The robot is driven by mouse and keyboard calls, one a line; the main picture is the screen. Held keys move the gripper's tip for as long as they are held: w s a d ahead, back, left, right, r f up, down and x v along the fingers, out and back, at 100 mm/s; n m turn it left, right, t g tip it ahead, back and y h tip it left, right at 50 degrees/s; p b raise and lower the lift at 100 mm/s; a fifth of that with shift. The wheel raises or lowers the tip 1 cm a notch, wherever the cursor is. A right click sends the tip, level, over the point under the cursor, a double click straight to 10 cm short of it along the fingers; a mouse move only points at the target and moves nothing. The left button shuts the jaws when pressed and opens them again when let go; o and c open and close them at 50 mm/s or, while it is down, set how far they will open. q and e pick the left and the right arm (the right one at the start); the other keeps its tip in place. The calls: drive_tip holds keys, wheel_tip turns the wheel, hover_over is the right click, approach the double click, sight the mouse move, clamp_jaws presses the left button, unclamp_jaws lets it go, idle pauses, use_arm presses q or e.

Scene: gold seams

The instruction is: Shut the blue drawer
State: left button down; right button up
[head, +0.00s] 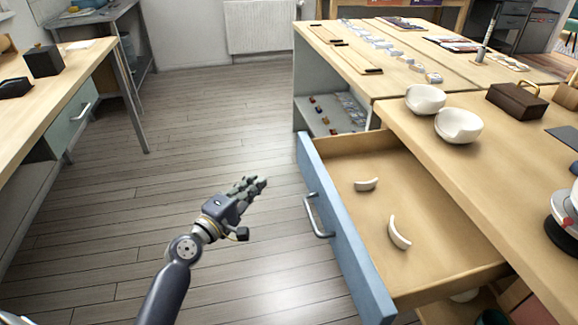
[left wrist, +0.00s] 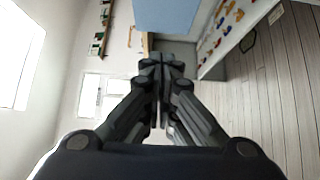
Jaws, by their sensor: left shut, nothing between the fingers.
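The blue drawer (head: 338,230) stands well open from the wooden table, in the head view. Its blue front has a metal bar handle (head: 318,215). Two white curved ceramic pieces lie apart inside it, one farther back (head: 366,185) and one nearer (head: 399,233). My left gripper (head: 262,183) is shut and empty, to the left of the drawer front and apart from it, over the floor. In the left wrist view its closed fingers (left wrist: 160,62) point toward a pale blue panel (left wrist: 168,16), seemingly the drawer front. My right gripper is not in view.
Two white bowls (head: 425,99) (head: 458,125) and a dark brown box (head: 515,102) stand on the table above the drawer. Another workbench (head: 60,90) stands at the left. The wooden floor between them is clear. A white radiator (head: 260,27) is at the back wall.

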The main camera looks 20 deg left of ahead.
use_arm(q)
approach(299, 152)
drive_tip(key=w+a, duration=0.2)
drive_tip(key=a, duration=0.1)
drive_tip(key=w+d, duration=0.1)
drive_tip(key=d, duration=0.1)
drive_tip(key=w+d, duration=0.1)
drive_tip(key=d, duration=0.1)
drive_tip(key=shift+w, duration=0.2)
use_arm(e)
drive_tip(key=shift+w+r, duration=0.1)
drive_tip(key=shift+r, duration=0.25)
